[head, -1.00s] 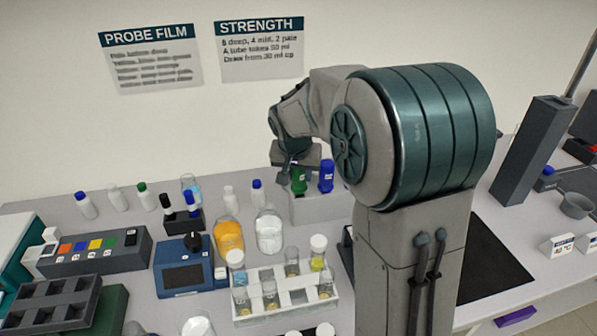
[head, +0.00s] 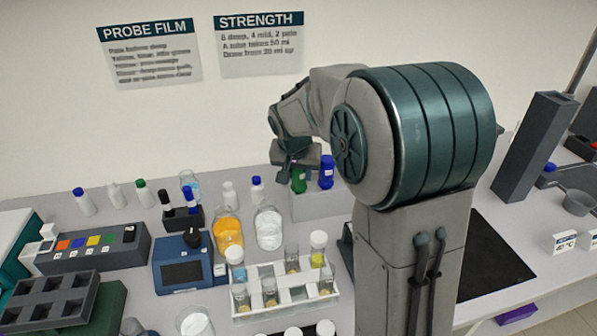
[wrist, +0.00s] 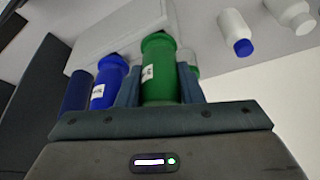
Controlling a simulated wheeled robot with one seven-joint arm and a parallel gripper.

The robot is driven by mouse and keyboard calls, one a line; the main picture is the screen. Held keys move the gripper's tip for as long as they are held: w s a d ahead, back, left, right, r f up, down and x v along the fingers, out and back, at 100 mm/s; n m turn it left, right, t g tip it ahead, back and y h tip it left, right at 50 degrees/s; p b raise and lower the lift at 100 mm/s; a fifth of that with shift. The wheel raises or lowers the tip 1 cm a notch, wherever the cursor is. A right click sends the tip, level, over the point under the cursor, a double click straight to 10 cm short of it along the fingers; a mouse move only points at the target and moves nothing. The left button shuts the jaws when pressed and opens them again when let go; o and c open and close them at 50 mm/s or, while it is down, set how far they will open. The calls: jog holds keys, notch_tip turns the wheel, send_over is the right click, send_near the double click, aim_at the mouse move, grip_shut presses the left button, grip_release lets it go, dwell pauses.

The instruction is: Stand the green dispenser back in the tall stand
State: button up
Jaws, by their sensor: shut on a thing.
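The green dispenser (head: 299,184) is upright under my gripper (head: 297,168), at the left end of a pale grey block-like stand (head: 319,208). In the wrist view my gripper (wrist: 158,88) is shut on the green dispenser (wrist: 160,65), one finger on each side. A blue dispenser (head: 326,173) stands to its right in the head view, close by; it also shows in the wrist view (wrist: 108,83). The pale stand also shows in the wrist view (wrist: 115,32). Whether the green dispenser's base touches the stand cannot be told.
Bottles with amber (head: 228,234) and clear (head: 268,228) contents stand left of the pale stand. A white vial rack (head: 285,290) is in front. A tall dark grey box (head: 533,148) stands far right. My arm hides the bench behind it.

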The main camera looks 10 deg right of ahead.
jog(key=shift+f, duration=0.2)
dwell(0.3)
jog(key=o, duration=1.2)
jog(key=shift+c, duration=0.2)
jog(key=b+v, duration=0.1)
jog(key=v, duration=1.3)
